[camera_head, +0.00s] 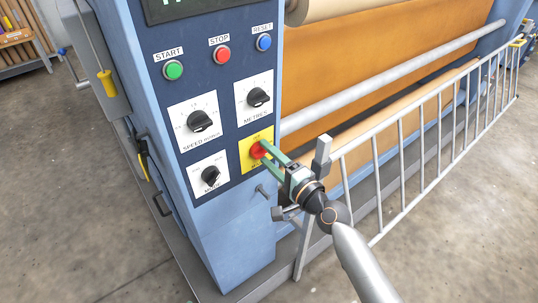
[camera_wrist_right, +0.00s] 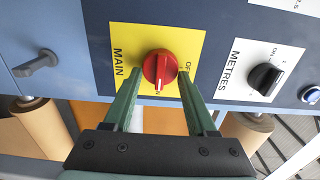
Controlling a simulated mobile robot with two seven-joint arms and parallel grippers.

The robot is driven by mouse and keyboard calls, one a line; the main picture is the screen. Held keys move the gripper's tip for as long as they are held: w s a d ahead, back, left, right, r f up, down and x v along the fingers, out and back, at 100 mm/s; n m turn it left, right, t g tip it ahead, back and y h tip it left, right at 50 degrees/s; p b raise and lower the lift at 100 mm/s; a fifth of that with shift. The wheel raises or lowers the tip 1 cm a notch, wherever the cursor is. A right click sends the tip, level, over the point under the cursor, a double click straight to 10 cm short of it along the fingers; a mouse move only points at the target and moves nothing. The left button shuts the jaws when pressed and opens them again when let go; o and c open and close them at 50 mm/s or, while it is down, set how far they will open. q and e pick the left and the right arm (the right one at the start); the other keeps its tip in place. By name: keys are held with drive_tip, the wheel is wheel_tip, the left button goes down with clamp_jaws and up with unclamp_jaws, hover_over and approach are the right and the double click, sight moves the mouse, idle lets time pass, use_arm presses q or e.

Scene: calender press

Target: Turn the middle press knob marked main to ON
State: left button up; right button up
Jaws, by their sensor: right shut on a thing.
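The red main knob (camera_head: 258,150) sits on a yellow plate (camera_head: 246,165) at the lower right of the press's control panel. In the right wrist view the knob (camera_wrist_right: 160,70) has a white pointer line aimed down the picture, at the partly hidden letters ending in N. The letters "OF" show at the upper right of the knob, and MAIN is printed on the yellow plate (camera_wrist_right: 128,45). My right gripper (camera_head: 264,150) is shut on the knob, its green fingers (camera_wrist_right: 160,76) on either side of it. My left gripper is not in view.
Black knobs for METRES (camera_head: 258,97), SPEED (camera_head: 199,121) and another setting (camera_head: 210,176) surround the yellow plate. START, STOP and RESET buttons (camera_head: 222,54) are above. A grey peg (camera_head: 262,191) juts out below. A metal railing (camera_head: 400,160) runs right of my gripper.

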idle(0.4)
drive_tip(key=o, duration=1.4)
drive_tip(key=shift+c, duration=0.2)
drive_tip(key=v, duration=1.2)
drive_tip(key=shift+s+d+b, duration=0.15)
drive_tip(key=shift+s+b, duration=0.05)
drive_tip(key=shift+b, duration=0.1)
